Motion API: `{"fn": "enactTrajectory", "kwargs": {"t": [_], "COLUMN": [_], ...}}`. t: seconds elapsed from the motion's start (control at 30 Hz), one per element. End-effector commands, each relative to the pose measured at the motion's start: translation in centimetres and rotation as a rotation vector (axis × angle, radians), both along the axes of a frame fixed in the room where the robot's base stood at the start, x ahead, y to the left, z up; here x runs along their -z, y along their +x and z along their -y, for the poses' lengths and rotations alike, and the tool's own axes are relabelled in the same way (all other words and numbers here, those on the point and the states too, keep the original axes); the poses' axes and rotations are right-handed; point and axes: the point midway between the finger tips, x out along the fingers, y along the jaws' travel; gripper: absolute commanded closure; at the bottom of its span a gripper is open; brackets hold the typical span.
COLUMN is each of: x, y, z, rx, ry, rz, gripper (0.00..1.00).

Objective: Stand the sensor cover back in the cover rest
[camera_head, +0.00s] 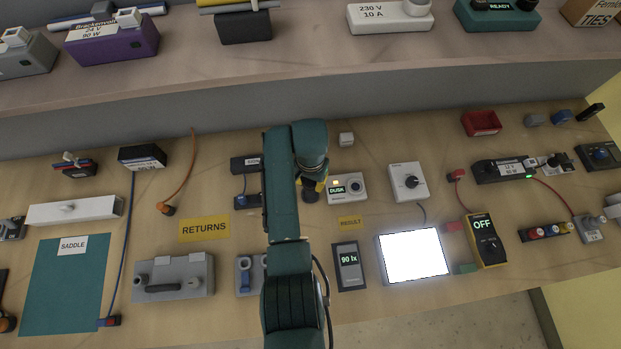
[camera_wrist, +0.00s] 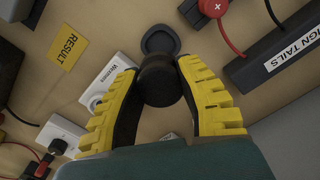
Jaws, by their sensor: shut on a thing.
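My gripper (camera_wrist: 160,85) is shut on the sensor cover (camera_wrist: 161,82), a short black cylinder, with one yellow-padded finger on each side. A dark round cup-like piece, seemingly the cover rest (camera_wrist: 160,38), lies just beyond the cover in the wrist view. Whether the cover touches it cannot be told. In the head view my gripper (camera_head: 314,186) is just left of the white sensor box (camera_head: 347,188), whose display reads DUSK. The sensor box also shows beside the left finger in the wrist view (camera_wrist: 103,88).
A white knob box (camera_head: 409,182), a meter reading 90 lx (camera_head: 349,266) and a lit white panel (camera_head: 413,256) stand to the right. A small pale block (camera_head: 346,139) is behind. Cables cross the bench; a raised shelf (camera_head: 300,55) runs along the back.

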Motion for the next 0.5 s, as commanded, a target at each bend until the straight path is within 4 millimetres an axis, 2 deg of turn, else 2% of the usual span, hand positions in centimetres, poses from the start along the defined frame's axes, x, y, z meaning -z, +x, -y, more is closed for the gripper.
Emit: {"fn": "enactTrajectory", "kwargs": {"t": [0.03,0.3,0.5], "x": [1.0,3.9,5.4], "y": [0.0,0.0,0.1], "z": [0.0,0.0,0.0], "rx": [0.0,0.0,0.0], "ry": [0.0,0.0,0.0], "rz": [0.0,0.001,0.002], "gripper": [1.0,1.0,1.0]}}
